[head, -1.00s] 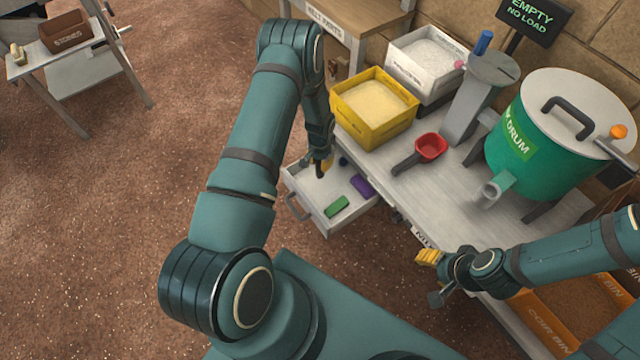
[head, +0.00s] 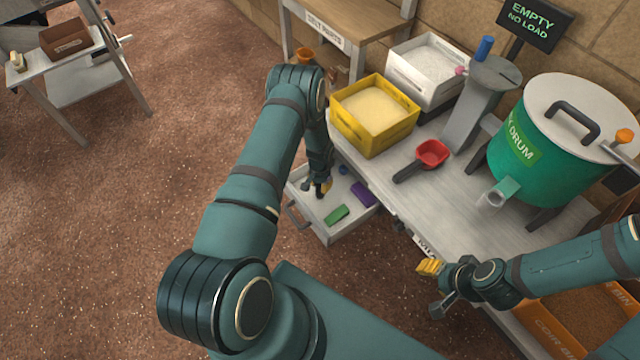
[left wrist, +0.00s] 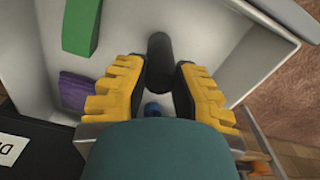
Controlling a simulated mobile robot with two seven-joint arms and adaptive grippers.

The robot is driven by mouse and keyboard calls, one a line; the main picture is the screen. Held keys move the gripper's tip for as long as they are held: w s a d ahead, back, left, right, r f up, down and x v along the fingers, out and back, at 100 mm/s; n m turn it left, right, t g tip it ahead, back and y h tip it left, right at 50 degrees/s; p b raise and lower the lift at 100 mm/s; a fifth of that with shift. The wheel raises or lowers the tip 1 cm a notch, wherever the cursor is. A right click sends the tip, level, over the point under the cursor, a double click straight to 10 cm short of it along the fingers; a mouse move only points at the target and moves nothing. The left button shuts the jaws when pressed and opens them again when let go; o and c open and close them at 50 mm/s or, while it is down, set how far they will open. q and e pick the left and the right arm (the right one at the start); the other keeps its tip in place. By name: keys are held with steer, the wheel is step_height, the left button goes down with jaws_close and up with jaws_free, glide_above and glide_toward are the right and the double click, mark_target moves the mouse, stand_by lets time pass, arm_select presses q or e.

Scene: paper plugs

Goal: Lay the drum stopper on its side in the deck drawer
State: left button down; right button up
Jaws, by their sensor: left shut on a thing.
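The drum stopper appears to be the dark cylinder (left wrist: 160,62) between the yellow fingers of my left gripper (left wrist: 158,88), which is shut on it. In the head view my left gripper (head: 318,190) is down inside the open deck drawer (head: 328,234), near its left side. The stopper's dark end points away from the fingers; whether it touches the drawer floor I cannot tell. A green block (head: 337,215), a purple block (head: 363,194) and a small blue thing (head: 343,169) lie in the drawer. My right gripper (head: 431,285) looks open and empty at the deck's front edge.
The deck (head: 405,203) carries a yellow crate (head: 373,137), a white crate (head: 428,84), a red scoop (head: 432,153), a grey stand (head: 465,112) and the green drum (head: 550,150). An orange coir bin (head: 553,325) sits low at right. The drawer's front-right floor is clear.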

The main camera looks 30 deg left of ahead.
arm_select(q)
steer(key=shift+f, duration=0.2)
steer(key=c, duration=0.9)
jaws_free()
steer(key=shift+r, duration=0.1)
steer(key=shift+r, duration=0.1)
step_height(320, 180, up, 12)
steer(key=p, duration=0.3)
steer(key=s+d+r+n+h, duration=0.1)
steer(key=s+d+r+h, duration=0.1)
steer(key=s+d+r, duration=0.3)
steer(key=s+d+r+n+t+h, duration=0.1)
steer(key=s+d+r, duration=0.4)
steer(key=s+d, duration=0.8)
steer(key=d+n+h, duration=0.1)
steer(key=d, duration=0.3)
steer(key=shift+r+t, duration=0.15)
steer(key=shift+t, duration=0.15)
